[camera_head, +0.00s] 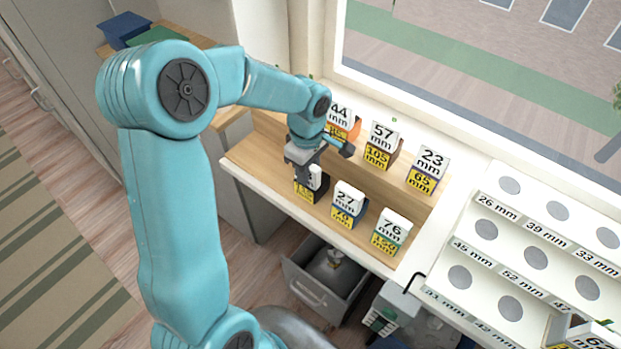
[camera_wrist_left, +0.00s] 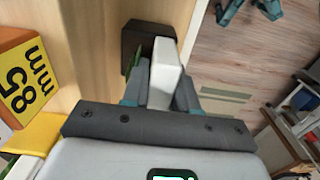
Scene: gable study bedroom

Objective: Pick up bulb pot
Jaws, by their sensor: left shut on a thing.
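The bulb pots are small blocks with a white upper part and a coloured lower part bearing a yellow millimetre label. My left gripper (camera_head: 312,176) is at the front left pot (camera_head: 309,190), which has a dark lower part. In the left wrist view my left gripper (camera_wrist_left: 162,92) is shut on that pot's white part (camera_wrist_left: 164,72), with its dark part (camera_wrist_left: 142,38) beyond. The fingers hide some of the pot. The pot still appears at the wooden shelf; I cannot tell whether it touches it. My right gripper is not seen.
Close by stand the 27 mm pot (camera_head: 347,204), 76 mm pot (camera_head: 390,231), 44 mm pot (camera_head: 340,115), 57 mm pot (camera_head: 382,144) and 23 mm pot (camera_head: 430,166). A white stepped rack (camera_head: 498,236) with labelled round spots is at right. An open drawer (camera_head: 308,291) is below.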

